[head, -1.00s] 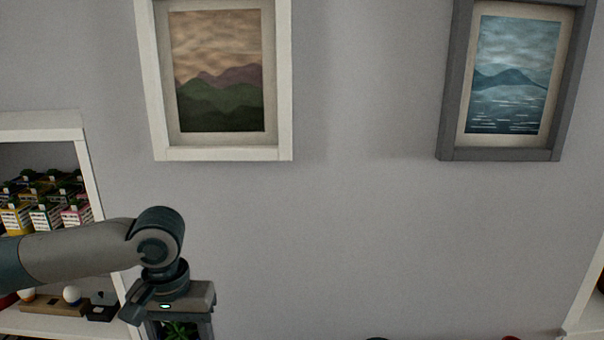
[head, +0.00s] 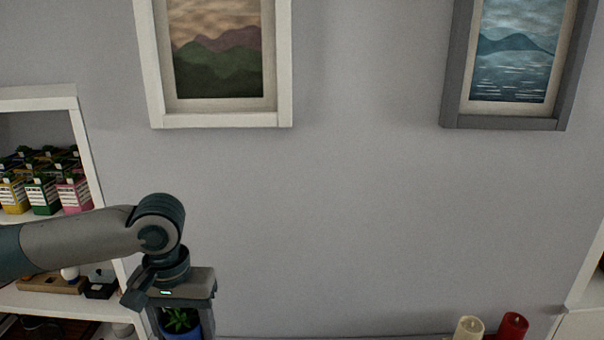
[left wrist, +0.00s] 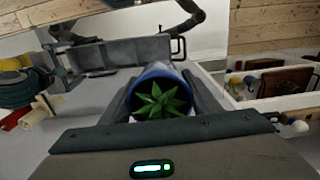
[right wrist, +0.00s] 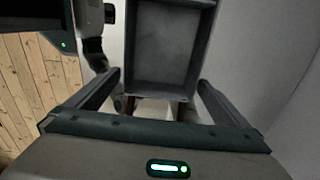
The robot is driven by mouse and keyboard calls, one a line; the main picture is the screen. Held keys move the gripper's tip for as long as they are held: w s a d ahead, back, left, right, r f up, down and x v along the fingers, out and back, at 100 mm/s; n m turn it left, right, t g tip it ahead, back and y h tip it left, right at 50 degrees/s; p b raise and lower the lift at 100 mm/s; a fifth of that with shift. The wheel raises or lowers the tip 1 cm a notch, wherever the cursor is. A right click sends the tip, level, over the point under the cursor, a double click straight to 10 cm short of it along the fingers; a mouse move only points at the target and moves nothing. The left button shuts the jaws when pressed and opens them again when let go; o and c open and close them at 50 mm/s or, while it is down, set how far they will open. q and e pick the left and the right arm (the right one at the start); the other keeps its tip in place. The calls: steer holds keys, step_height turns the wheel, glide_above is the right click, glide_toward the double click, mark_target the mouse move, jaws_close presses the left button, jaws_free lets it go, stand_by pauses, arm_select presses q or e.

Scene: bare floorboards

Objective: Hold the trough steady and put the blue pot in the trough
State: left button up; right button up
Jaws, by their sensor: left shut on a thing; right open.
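The blue pot (left wrist: 158,70) with a spiky green plant is between the fingers of my left gripper (left wrist: 160,80), which is shut on it. In the head view the blue pot (head: 192,333) shows under my left gripper (head: 183,315) at the bottom edge. The grey trough (left wrist: 120,55) lies beyond the pot in the left wrist view, with a handle at its right end. The right wrist view shows the empty inside of the trough (right wrist: 165,45). My right gripper (right wrist: 158,80) is open, its fingertips close to the trough's near end; contact cannot be told.
A white shelf (head: 40,98) with several small cartons stands at the left. Two candles, cream (head: 468,328) and red (head: 513,326), show at the bottom right. Framed pictures hang on the grey wall. A white box (left wrist: 270,95) with items is right in the left wrist view.

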steer(key=shift+f+b, duration=0.45)
steer(key=shift+f, duration=0.75)
steer(key=c, duration=1.3)
